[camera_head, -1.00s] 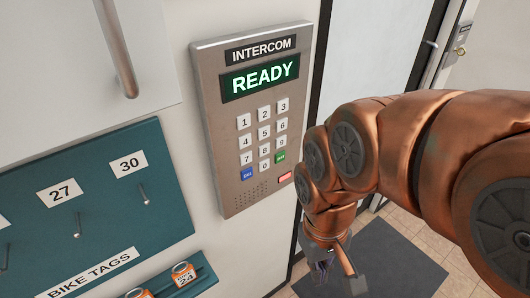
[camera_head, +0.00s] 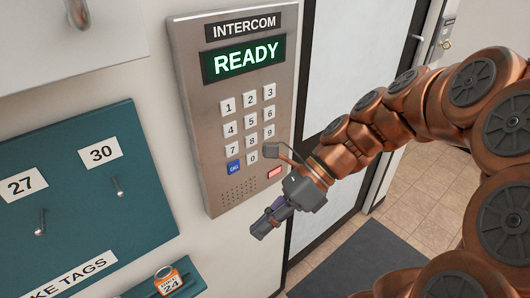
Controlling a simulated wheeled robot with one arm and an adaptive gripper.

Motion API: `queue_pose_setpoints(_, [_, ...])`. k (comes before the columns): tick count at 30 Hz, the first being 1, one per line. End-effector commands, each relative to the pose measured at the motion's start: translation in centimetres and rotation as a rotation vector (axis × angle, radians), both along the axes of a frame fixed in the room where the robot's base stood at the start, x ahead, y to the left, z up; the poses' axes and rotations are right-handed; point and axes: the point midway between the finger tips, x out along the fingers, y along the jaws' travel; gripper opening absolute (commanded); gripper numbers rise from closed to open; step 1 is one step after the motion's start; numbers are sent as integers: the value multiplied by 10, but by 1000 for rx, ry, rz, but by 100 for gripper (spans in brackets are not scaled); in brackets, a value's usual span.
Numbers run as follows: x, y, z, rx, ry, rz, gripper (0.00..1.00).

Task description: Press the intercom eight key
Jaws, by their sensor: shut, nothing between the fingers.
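The grey intercom panel (camera_head: 190,110) is on the wall, with its screen (camera_head: 243,59) reading READY in green. The eight key (camera_head: 250,140) is in the lower part of the keypad, between the 7 and the 9, and is in plain view. My gripper (camera_head: 262,226) is shut and empty, below and to the right of the keypad, its fingers pointing down to the left. It appears in front of the panel's lower right edge and hides where the green key was. I cannot tell whether it touches the panel.
A teal board (camera_head: 75,205) with hooks and number cards is on the left. A door (camera_head: 350,70) is on the right.

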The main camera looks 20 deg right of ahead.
Motion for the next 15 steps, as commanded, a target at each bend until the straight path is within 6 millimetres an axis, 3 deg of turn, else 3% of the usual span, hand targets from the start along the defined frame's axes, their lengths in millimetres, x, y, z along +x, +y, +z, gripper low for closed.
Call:
queue_pose_setpoints(3, [29,-22,4,135,186,-254,0])
queue_pose_setpoints(9, [64,-75,24,404,520,-596,0])
queue_pose_setpoints(15, [81,-135,39,649,782,-792,0])
